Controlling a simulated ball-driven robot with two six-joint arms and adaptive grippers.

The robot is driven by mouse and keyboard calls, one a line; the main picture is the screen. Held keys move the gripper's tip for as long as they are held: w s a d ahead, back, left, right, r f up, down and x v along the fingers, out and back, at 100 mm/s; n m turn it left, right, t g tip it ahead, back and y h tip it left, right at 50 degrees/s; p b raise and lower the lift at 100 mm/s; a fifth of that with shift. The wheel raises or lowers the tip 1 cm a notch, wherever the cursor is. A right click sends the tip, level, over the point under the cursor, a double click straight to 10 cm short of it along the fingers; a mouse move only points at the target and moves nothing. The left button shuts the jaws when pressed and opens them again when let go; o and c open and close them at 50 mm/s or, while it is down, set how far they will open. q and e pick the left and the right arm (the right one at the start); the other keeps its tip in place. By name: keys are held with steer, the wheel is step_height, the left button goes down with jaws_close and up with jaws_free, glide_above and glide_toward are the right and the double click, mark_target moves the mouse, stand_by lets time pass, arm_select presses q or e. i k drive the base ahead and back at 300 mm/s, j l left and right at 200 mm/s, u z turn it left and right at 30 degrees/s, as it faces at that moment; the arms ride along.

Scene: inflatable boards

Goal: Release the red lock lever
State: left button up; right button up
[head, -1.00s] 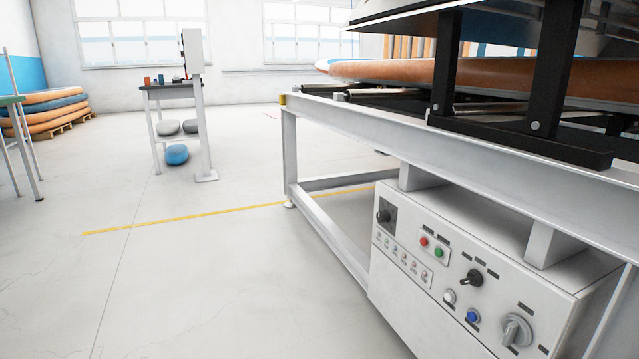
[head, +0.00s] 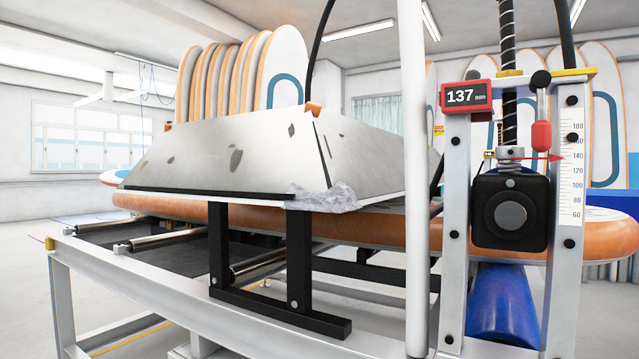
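A red lock lever (head: 541,135) hangs at the upper right of the machine's upright frame in the head view. Its red grip points down from a thin grey rod with a dark ball at the top. It hangs beside the black threaded spindle (head: 508,48), above the red pointer (head: 543,158) on the white scale (head: 571,165). A red display (head: 466,96) to its left reads 137 mm. A black block (head: 509,211) with a round grey face sits below the lever. Neither of my grippers shows in the view.
A white vertical post (head: 413,180) stands left of the scale frame. A grey metal hood (head: 235,155) covers part of an orange-edged board (head: 165,210) on the machine frame (head: 62,300). A blue roller (head: 502,305) lies below the block. Several boards stand behind.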

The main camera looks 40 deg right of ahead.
mark_target(541, 129)
steer(key=z, duration=2.05)
steer(key=k+j+u, duration=0.1)
steer(key=j, duration=0.25)
steer(key=j+u, duration=0.15)
steer(key=j, duration=0.15)
steer(key=k, duration=0.05)
